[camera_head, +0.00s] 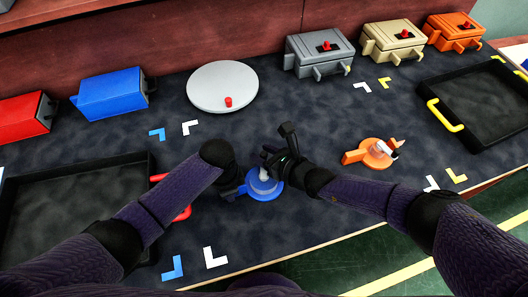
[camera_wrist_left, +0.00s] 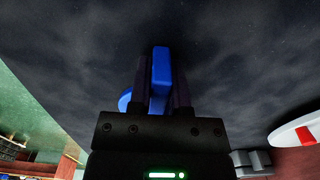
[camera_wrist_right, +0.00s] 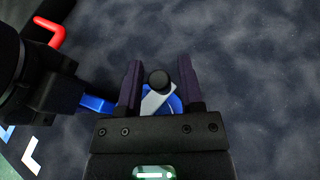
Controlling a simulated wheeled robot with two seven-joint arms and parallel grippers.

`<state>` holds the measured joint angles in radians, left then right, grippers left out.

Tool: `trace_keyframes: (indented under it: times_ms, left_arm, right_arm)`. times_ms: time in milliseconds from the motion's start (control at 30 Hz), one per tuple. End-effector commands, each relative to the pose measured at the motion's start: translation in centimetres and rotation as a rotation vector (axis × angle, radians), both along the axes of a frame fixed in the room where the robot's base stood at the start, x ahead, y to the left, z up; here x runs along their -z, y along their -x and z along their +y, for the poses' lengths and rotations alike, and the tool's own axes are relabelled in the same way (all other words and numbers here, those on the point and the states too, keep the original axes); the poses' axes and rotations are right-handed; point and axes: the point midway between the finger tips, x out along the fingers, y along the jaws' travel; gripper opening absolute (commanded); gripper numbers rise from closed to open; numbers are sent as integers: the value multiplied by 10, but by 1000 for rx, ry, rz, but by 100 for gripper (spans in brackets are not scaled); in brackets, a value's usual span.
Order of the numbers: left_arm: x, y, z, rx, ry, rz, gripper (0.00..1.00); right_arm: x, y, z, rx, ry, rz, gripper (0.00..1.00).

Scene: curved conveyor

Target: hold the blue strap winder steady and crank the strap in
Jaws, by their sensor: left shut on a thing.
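The blue strap winder (camera_head: 265,188) lies on the dark table at the front middle, with a grey crank on top. My left gripper (camera_head: 235,190) is shut on its blue handle, which shows between the fingers in the left wrist view (camera_wrist_left: 160,80). My right gripper (camera_head: 270,165) is above the winder. In the right wrist view its fingers (camera_wrist_right: 159,85) stand apart on either side of the crank's dark knob (camera_wrist_right: 158,80), with gaps visible beside it. The crank arm (camera_wrist_right: 155,101) slants below the knob. The strap cannot be made out.
An orange winder (camera_head: 372,153) lies to the right. Black trays with red (camera_head: 78,165) and yellow handles (camera_head: 445,115) stand left and right. A round white plate (camera_head: 222,84), coloured boxes (camera_head: 320,52) and corner marks are farther back. Table around the blue winder is mostly clear.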

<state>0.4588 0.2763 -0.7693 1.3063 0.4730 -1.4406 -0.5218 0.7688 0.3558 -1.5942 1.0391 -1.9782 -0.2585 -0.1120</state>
Motion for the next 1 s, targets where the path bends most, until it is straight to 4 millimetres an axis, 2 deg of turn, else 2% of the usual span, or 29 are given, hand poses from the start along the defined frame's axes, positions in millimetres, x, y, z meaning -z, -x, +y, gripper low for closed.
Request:
trace_keyframes:
  times_ms: [33, 200, 467, 767, 1000]
  left_arm:
    - [0, 0, 0, 0, 1, 0, 0]
    - [0, 0, 0, 0, 1, 0, 0]
    - [0, 0, 0, 0, 0, 0, 0]
    - [0, 0, 0, 1, 1, 0, 0]
    - [0, 0, 0, 1, 1, 0, 0]
  right_arm:
    - [0, 0, 0, 0, 0, 0, 35]
    - [0, 0, 0, 1, 0, 0, 0]
    - [0, 0, 1, -10, 0, -1, 0]
    - [0, 0, 6, -138, 1, -3, 0]
    - [0, 1, 6, -152, -1, 2, 0]
